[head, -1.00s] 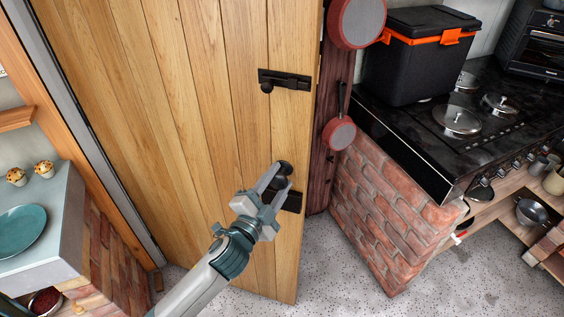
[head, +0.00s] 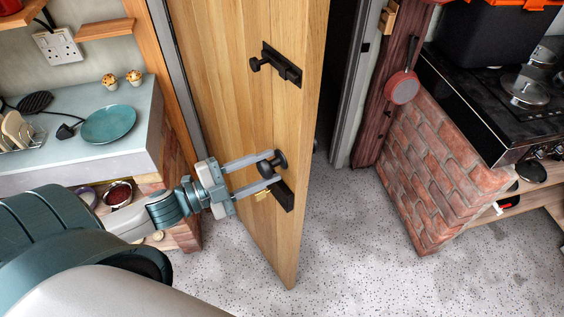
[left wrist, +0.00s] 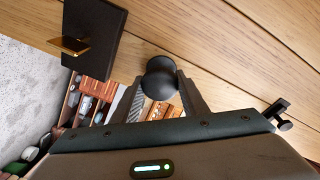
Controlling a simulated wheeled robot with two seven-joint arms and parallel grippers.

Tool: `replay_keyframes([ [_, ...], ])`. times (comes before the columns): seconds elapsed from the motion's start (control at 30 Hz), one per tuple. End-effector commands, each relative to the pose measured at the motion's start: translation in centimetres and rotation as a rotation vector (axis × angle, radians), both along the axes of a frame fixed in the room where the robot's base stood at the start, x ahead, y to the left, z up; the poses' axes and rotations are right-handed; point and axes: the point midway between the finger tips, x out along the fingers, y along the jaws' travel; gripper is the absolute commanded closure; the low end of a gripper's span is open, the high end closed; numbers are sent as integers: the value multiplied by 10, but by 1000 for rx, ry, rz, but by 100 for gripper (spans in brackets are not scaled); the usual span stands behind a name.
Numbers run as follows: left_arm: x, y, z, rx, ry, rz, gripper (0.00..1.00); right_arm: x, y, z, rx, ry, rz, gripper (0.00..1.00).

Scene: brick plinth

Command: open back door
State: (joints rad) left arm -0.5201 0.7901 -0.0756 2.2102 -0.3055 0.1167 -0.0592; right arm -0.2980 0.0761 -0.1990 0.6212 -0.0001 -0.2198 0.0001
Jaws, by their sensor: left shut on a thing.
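The wooden back door (head: 232,95) stands ajar, with a dark gap between its right edge and the frame. My left gripper (head: 271,164) is shut on the round black door knob (head: 280,159). In the left wrist view the knob (left wrist: 159,78) sits between the two fingers of the gripper (left wrist: 160,92). Below the knob is a black lock plate (head: 283,194) with a brass piece; the plate also shows in the left wrist view (left wrist: 93,28). A black bolt (head: 275,64) is higher on the door. My right gripper is in neither view.
A brick plinth (head: 432,180) under a black stove (head: 492,95) stands to the right. A counter (head: 140,140) with a teal plate (head: 108,124) and cupcakes stands to the left. Speckled floor (head: 345,245) is clear between the door and plinth. A red pan (head: 403,87) hangs on the post.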

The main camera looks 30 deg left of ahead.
Motion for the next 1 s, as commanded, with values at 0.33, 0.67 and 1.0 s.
replay_keyframes([
  [0.33,-16,14,0,0,0,-39,100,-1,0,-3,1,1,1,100],
  [0.67,-16,15,0,1,-1,-38,100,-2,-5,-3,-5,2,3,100],
  [1.0,-16,15,0,1,0,-37,42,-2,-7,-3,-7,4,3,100],
])
